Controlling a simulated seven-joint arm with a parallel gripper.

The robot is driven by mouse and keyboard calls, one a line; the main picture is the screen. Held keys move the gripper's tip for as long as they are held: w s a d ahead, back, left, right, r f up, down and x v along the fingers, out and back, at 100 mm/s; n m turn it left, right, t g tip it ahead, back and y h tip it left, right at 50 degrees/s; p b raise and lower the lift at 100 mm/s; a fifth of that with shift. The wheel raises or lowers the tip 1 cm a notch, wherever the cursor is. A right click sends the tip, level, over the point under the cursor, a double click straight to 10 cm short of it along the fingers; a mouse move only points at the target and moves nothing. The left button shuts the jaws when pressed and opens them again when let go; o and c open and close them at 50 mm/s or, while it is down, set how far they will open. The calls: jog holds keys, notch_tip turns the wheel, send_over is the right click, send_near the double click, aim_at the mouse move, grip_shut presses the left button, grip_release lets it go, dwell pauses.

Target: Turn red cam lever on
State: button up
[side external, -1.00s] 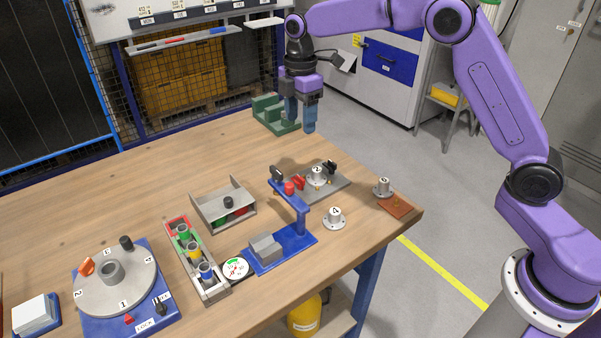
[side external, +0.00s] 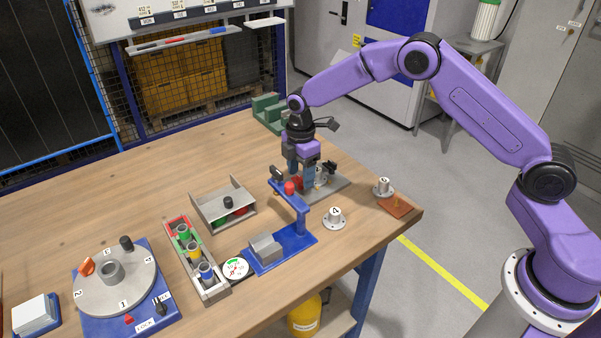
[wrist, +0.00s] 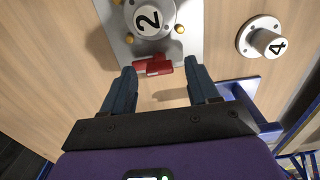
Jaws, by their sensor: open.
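The red cam lever (wrist: 153,66) sits at the near edge of the grey fixture plate (wrist: 190,45), in front of the part marked 2 (wrist: 148,20). My gripper (wrist: 162,76) is open and empty, with its fingers pointing down. In the wrist view the lever shows just ahead of the fingertips, nearer the left one, in the gap between them. I cannot tell whether a finger touches it. In the side view my gripper (side external: 302,182) is low over the plate (side external: 332,188) and partly hides the lever and the part marked 2.
A blue stand (side external: 303,220) with a red knob (side external: 289,187) rises close in front of the gripper. The part marked 4 (side external: 334,218) stands to the right. A grey open bin (side external: 207,208) is at left. A turntable (side external: 100,295) is farther left. The back left table is clear.

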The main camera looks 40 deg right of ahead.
jog(key=shift+f, duration=0.35)
jog(key=c, duration=1.1)
jog(key=shift+o, duration=0.2)
